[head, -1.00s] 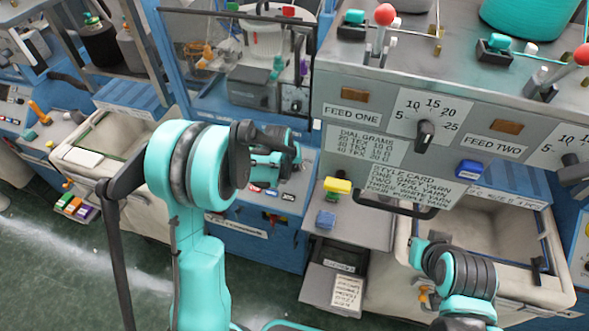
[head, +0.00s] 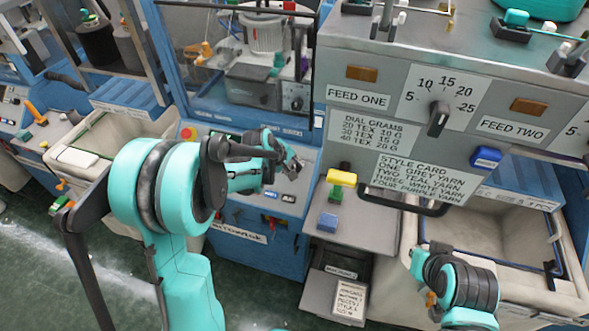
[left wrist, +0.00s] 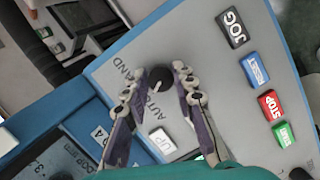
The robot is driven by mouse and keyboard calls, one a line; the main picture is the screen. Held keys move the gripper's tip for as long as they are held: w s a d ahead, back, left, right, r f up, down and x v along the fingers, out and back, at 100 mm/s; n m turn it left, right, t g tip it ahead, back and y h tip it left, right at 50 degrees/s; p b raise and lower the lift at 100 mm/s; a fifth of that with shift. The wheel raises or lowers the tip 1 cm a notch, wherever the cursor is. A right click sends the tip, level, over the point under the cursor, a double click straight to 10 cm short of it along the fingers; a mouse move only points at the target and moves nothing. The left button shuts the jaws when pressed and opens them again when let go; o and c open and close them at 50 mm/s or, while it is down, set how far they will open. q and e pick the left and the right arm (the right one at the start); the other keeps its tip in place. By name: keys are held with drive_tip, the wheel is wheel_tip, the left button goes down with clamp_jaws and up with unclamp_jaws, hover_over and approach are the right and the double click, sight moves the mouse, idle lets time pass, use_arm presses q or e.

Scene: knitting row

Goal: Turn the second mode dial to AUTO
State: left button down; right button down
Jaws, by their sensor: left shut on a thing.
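The mode dial (left wrist: 160,78) is a round black knob with a pale pointer mark, on a grey sloped panel in the left wrist view. The words AUTO and HAND are printed beside it; which one the mark points at is hard to tell. My left gripper (left wrist: 157,74) is shut on the dial, one finger on each side. In the head view my left gripper (head: 294,166) is over the sloped panel (head: 300,205) of the blue machine, and the arm hides the dial.
Near the dial on the panel are a white UP button (left wrist: 161,143), a black JOG button (left wrist: 232,29), a blue button (left wrist: 256,70), a red STOP button (left wrist: 270,104) and a green button (left wrist: 283,135). A grey feed cabinet (head: 375,95) stands to the right.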

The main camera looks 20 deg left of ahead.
use_arm(q)
drive_tip(key=shift+n, duration=0.3)
drive_tip(key=c, duration=1.2)
unclamp_jaws()
drive_tip(key=shift+r, duration=0.1)
drive_tip(key=v, duration=1.1)
drive_tip(key=shift+s+a+r, duration=0.2)
drive_tip(key=shift+s+r, duration=0.05)
drive_tip(key=shift+s, duration=0.05)
drive_tip(key=s+d+f+m+y+b, duration=0.1)
drive_tip(key=s+f+m+b, duration=0.2)
drive_tip(key=s, duration=0.3)
drive_tip(key=s+d+f+m+t+y+b, duration=0.1)
drive_tip(key=s+f+m+b, duration=0.1)
drive_tip(key=s+m, duration=0.3)
drive_tip(key=s+d+f+m+y+b, duration=0.1)
drive_tip(key=s+f+m+b, duration=0.2)
drive_tip(key=s, duration=0.6)
drive_tip(key=shift+s+f+m+b, duration=0.15)
drive_tip(key=shift+f+m+b, duration=0.2)
drive_tip(key=shift+m+b, duration=0.35)
